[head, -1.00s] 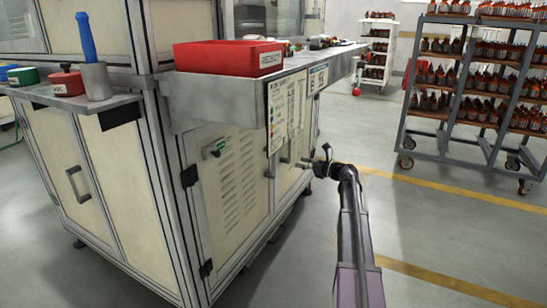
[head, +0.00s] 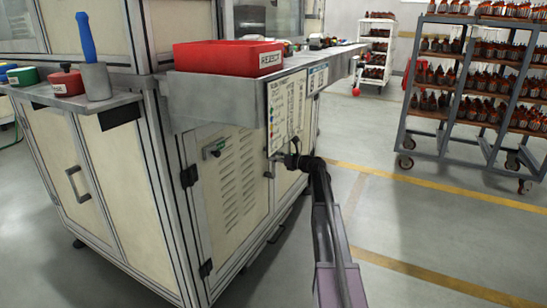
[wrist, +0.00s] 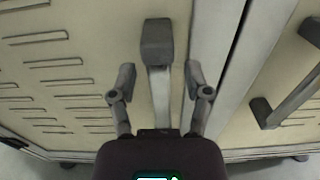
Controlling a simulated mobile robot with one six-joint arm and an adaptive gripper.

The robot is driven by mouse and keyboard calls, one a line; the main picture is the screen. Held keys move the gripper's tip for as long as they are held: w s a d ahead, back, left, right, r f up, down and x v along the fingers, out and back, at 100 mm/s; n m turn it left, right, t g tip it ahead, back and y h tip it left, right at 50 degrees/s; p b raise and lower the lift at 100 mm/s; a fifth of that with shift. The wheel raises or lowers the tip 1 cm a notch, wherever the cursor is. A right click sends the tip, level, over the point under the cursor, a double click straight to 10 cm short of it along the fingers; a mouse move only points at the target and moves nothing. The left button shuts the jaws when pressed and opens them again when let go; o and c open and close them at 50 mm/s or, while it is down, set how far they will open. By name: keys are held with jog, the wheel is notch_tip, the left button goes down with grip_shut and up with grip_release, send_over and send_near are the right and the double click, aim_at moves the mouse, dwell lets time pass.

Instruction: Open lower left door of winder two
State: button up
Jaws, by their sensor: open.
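The louvred lower door (head: 232,178) of the cream cabinet looks shut in the head view, with hinges on its left edge. It fills the left of the wrist view (wrist: 55,85). A grey handle (wrist: 157,42) stands near the door's right edge in the wrist view. My gripper (wrist: 159,76) is open, with one finger on each side of the handle's line; I cannot tell whether they touch it. In the head view my gripper (head: 288,160) is small beside the cabinet face, and its fingers are hard to make out.
A second bar handle (wrist: 288,98) is on the adjoining door, right of my gripper. A ledge with a red reject bin (head: 225,58) and a hanging sheet (head: 287,108) overhangs the doors. A rack (head: 470,95) stands right, with open floor between.

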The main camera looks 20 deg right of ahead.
jog(key=shift+w+a, duration=0.15)
jog(key=shift+w, duration=0.05)
jog(key=shift+c, duration=0.2)
grip_shut()
jog(key=shift+s+a, duration=0.1)
jog(key=shift+a, duration=0.05)
